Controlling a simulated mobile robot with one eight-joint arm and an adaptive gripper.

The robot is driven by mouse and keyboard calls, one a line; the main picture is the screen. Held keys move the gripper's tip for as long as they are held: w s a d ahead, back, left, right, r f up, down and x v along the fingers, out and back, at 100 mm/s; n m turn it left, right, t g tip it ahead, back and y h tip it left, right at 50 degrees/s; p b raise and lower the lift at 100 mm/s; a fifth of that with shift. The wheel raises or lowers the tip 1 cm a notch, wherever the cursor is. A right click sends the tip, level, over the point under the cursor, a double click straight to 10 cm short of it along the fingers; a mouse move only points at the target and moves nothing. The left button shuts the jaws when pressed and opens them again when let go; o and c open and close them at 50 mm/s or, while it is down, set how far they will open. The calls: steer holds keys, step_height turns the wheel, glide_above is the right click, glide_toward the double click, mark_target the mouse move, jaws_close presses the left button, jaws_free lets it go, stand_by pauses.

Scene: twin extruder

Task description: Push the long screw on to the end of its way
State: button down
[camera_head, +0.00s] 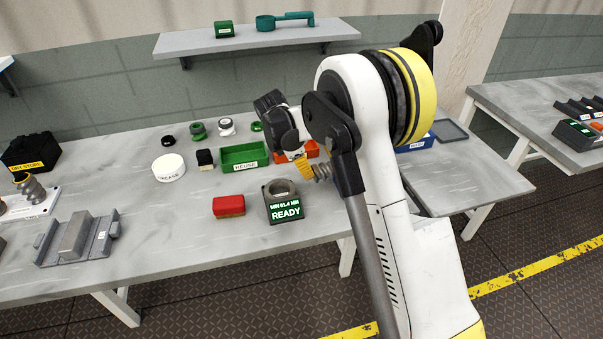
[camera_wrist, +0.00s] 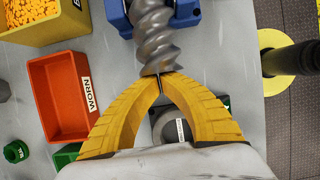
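The long screw is a grey metal screw with a spiral flight. In the wrist view the screw (camera_wrist: 155,35) runs up past the top edge, and its near end is at my fingertips. In the head view a short piece of the screw (camera_head: 322,172) shows to the right of my gripper (camera_head: 303,163). The two yellow fingers of my gripper (camera_wrist: 161,80) come together with only a thin gap, their tips against the screw's near end. I see no part of the screw between the fingers. The screw's far end is hidden by my arm or out of frame.
A blue block (camera_wrist: 115,17) lies beside and below the screw. An orange WORN bin (camera_wrist: 47,95) is left of it, and a yellow bin (camera_wrist: 45,33) of orange pieces is above that. A READY gauge (camera_head: 285,209) and a red block (camera_head: 229,205) stand at the bench's front.

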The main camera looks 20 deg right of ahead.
mark_target(316, 165)
steer(key=d, duration=0.4)
steer(key=shift+a, duration=0.2)
